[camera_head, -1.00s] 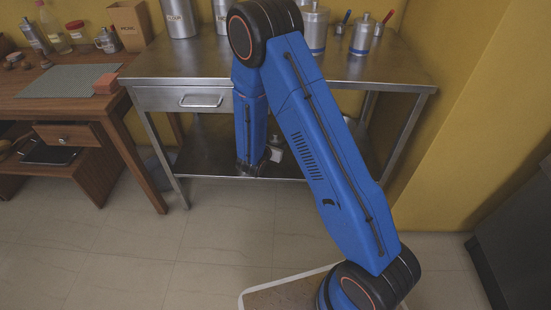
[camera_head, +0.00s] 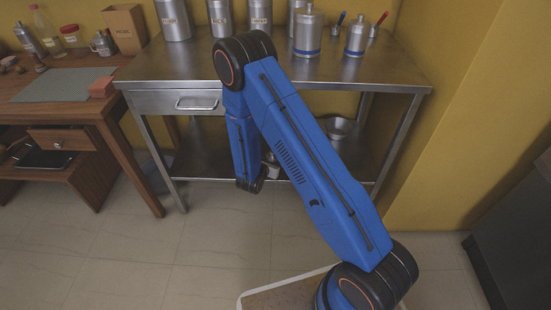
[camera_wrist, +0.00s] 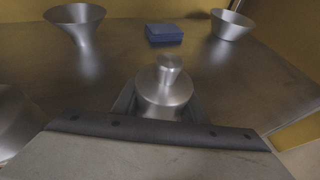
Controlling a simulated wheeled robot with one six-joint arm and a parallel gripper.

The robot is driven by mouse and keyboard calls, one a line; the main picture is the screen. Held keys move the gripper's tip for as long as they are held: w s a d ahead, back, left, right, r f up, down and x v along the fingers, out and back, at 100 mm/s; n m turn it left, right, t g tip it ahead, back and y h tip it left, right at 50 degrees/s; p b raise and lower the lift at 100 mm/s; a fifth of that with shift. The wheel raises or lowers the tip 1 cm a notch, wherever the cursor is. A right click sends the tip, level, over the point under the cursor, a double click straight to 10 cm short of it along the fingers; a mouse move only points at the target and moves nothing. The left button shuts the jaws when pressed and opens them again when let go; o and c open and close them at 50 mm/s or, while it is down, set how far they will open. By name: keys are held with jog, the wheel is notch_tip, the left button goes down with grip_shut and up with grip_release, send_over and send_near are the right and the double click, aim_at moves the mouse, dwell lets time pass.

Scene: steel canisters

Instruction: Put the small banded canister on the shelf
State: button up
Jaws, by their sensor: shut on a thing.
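My gripper (camera_wrist: 160,108) is shut on a small steel canister (camera_wrist: 164,88) with a round knob lid. The wrist view sees it from above, so its lower side and any band are hidden. The lower steel shelf (camera_head: 203,166) of the table lies under the tabletop in the head view; its surface (camera_wrist: 225,85) fills much of the wrist view beyond the canister. Whether the canister touches the shelf cannot be told. In the head view my arm mostly hides the gripper. Two blue-banded canisters, a larger one (camera_head: 308,32) and a smaller one (camera_head: 356,36), stand on the tabletop.
On the shelf, a left funnel-shaped vessel (camera_wrist: 76,22), a blue box (camera_wrist: 164,33) and a right flared vessel (camera_wrist: 231,24) stand beyond the canister. Another metal piece (camera_wrist: 14,120) is close at left. The steel tabletop (camera_head: 170,70) overhangs the shelf. Open shelf surface lies between these things.

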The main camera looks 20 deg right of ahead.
jog(key=o, duration=1.1)
jog(key=shift+f, duration=0.1)
jog(key=shift+c, duration=0.2)
